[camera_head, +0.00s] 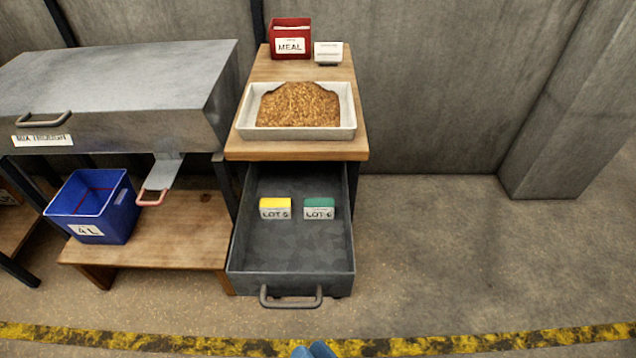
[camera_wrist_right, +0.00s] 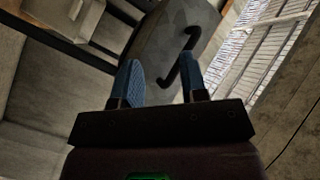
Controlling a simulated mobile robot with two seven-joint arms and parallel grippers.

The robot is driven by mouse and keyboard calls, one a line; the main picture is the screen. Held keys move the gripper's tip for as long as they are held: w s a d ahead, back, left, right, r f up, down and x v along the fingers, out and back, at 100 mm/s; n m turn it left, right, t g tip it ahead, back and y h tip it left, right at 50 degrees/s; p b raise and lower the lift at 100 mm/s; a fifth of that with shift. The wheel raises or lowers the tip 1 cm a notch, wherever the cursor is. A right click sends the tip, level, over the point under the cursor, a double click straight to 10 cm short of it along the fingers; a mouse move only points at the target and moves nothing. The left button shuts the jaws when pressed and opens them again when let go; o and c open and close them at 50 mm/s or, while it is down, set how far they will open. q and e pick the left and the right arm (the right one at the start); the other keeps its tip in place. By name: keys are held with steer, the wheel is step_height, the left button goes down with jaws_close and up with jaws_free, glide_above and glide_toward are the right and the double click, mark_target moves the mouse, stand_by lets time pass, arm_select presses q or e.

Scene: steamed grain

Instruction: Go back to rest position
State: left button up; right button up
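The blue fingertips of my right gripper (camera_head: 313,350) show at the bottom edge of the head view, below the pulled-out drawer (camera_head: 290,272). In the right wrist view my right gripper (camera_wrist_right: 162,80) has its two blue fingers apart, with nothing held between them. A dark curved handle (camera_wrist_right: 190,45) shows beyond the fingers in that view. In the head view the drawer handle (camera_head: 291,302) is clear of the fingertips. My left gripper is not in view.
The open drawer holds a yellow block (camera_head: 275,208) and a green block (camera_head: 319,208). Above it, a wooden top (camera_head: 300,150) carries a grain tray (camera_head: 347,125), a red MEAL box (camera_head: 290,38) and a white card (camera_head: 328,53). A blue bin (camera_head: 120,215) stands left. The right floor is clear.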

arm_select(q)
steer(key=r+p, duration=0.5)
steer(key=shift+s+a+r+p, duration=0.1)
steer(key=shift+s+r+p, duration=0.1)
steer(key=shift+p, duration=0.1)
arm_select(e)
steer(key=s+d+n+g+h, duration=0.1)
steer(key=d+h, duration=0.4)
steer(key=d, duration=0.9)
steer(key=s+d+r+n+g+h, duration=0.1)
steer(key=d+h, duration=0.4)
steer(key=d, duration=0.9)
steer(key=shift+s+d+n+g, duration=0.2)
steer(key=shift+s+n+g, duration=0.25)
steer(key=shift+s, duration=0.45)
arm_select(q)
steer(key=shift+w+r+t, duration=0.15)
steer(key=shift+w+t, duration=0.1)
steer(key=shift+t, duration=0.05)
